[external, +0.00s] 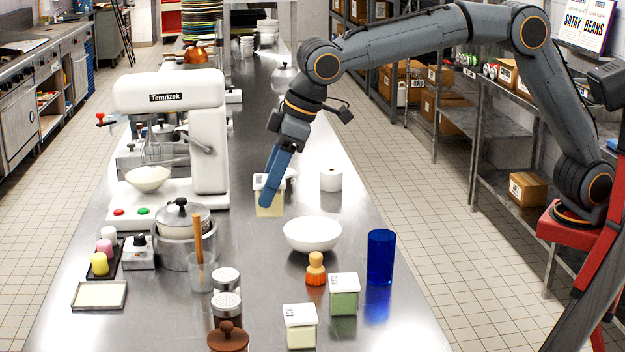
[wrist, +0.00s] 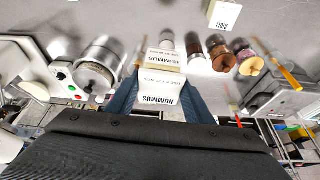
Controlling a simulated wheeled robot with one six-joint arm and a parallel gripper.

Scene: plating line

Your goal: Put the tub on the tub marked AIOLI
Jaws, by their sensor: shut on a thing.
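My gripper (external: 271,188) points down over the steel counter, shut on a pale tub with a white lid (external: 267,208). In the wrist view this tub (wrist: 158,99) shows HUMMUS labels between the fingers. Whether its base touches the counter is unclear. The tub marked AIOLI (wrist: 222,15) is at the top of the wrist view, right of centre, apart from my gripper. In the external view a pale tub (external: 300,327) and a green-sided tub (external: 344,296) stand upright near the front; their labels are too small to read there.
A white mixer (external: 210,135), pot (external: 183,222) and shakers (external: 226,305) stand to the left.

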